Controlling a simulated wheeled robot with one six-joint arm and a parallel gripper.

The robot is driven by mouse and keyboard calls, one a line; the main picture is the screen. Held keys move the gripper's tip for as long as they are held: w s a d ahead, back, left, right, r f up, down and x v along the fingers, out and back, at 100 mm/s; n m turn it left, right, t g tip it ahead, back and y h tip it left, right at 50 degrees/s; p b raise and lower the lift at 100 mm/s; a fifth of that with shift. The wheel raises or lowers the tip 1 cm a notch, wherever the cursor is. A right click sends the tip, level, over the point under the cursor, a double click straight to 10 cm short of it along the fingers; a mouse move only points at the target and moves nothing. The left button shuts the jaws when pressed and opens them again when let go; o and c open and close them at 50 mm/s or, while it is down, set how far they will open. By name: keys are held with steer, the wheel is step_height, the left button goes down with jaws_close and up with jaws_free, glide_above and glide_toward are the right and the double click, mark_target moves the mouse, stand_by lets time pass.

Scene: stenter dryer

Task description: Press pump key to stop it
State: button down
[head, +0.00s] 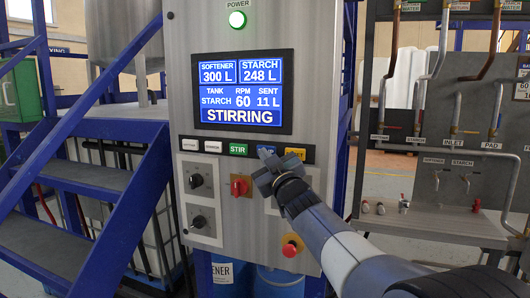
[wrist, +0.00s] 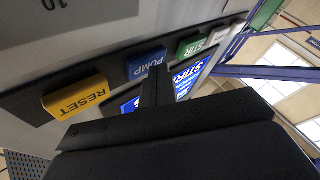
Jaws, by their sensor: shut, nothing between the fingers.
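The blue pump key (wrist: 146,63) sits in the key row between the green STIR key (wrist: 190,47) and the yellow RESET key (wrist: 76,97). In the head view the pump key (head: 265,150) is mostly hidden behind my gripper (head: 266,168). My gripper is shut and empty, its tips right at the pump key. In the wrist view the closed fingers (wrist: 156,76) overlap the key's lower edge; I cannot tell whether they touch it. The screen (head: 243,90) reads STIRRING, tank STARCH, RPM 60, SENT 11 L, softener 300 L, starch 248 L.
The green power lamp (head: 237,19) is lit. Blue stairs (head: 90,190) stand left; a pipe panel (head: 470,120) stands right.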

steer(key=shift+s+f, duration=0.1)
stand_by(0.3)
steer(key=shift+s+a+b, duration=0.3)
steer(key=shift+s+b, duration=0.4)
steer(key=shift+b, duration=0.05)
steer(key=s+b, duration=0.1)
steer(key=s+a+b, duration=0.1)
steer(key=s, duration=0.1)
steer(key=s+b, duration=0.1)
steer(key=b, duration=0.1)
steer(key=shift+s+a, duration=0.35)
steer(key=shift+s, duration=0.05)
steer(key=shift+w, duration=0.1)
